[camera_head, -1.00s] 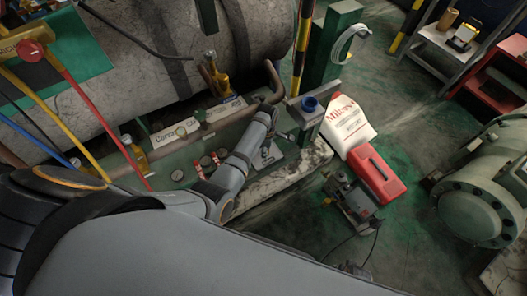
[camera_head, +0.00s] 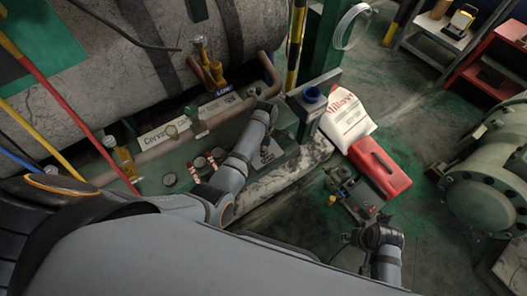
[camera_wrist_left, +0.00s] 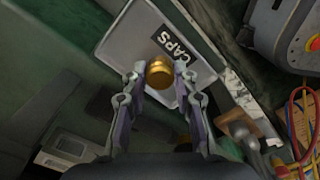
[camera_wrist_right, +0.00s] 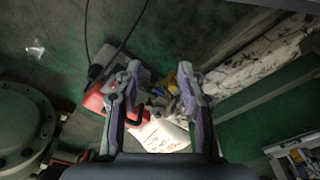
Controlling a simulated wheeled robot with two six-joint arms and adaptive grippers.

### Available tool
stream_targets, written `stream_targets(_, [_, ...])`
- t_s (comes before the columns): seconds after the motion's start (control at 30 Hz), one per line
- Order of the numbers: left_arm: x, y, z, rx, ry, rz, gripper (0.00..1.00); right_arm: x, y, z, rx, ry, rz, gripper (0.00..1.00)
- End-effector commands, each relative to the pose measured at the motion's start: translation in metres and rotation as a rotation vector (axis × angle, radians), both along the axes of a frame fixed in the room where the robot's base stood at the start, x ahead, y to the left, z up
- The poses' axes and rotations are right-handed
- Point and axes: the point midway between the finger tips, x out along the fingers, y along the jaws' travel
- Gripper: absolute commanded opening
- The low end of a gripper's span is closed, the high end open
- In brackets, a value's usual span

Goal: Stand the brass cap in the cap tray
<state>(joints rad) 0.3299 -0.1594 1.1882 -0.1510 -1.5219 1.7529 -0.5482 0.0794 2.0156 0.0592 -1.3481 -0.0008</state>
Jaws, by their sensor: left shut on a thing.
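The brass cap (camera_wrist_left: 159,72) is between the fingertips of my left gripper (camera_wrist_left: 160,79) in the left wrist view, and the gripper is shut on it. Behind the cap lies the grey cap tray (camera_wrist_left: 130,45) with a black label reading CAPS; the cap overlaps the tray in this view. I cannot tell whether the cap touches the tray floor. In the head view my left forearm reaches over the green skid, and I cannot make out the cap there. My right gripper (camera_wrist_right: 155,82) is open and empty, its fingers wide apart in the right wrist view.
A white sack (camera_head: 347,118), a red case (camera_head: 379,167) and a small pump-like machine (camera_head: 352,196) are on the floor to the right. A large grey tank (camera_head: 130,70) is behind.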

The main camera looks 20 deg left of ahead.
Motion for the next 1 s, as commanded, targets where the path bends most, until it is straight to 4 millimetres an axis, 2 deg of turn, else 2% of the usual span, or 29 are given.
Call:
stream_targets(0.2, [0.000,-0.001,-0.006,0.000,0.000,0.002,0.00,-0.002,0.004,0.021,0.008,0.002,0.006,0.40])
stream_targets(0.6, [0.000,-0.001,-0.009,0.000,0.001,0.002,0.00,-0.002,0.005,0.024,0.009,0.002,0.006,0.40])
stream_targets(0.63, [0.000,-0.001,-0.009,0.000,0.001,0.002,0.31,-0.002,0.005,0.025,0.009,0.002,0.006,0.40])
stream_targets(0.7, [0.000,-0.001,-0.008,0.000,0.001,0.002,0.41,-0.002,0.005,0.025,0.009,0.002,0.006,0.40])
stream_targets(0.8, [0.000,-0.001,-0.008,0.000,0.001,0.002,0.51,-0.002,0.005,0.025,0.009,0.002,0.006,0.40])
stream_targets(1.0, [0.000,-0.001,-0.008,0.000,0.001,0.002,0.51,-0.001,0.005,0.025,0.009,0.001,0.006,0.40])
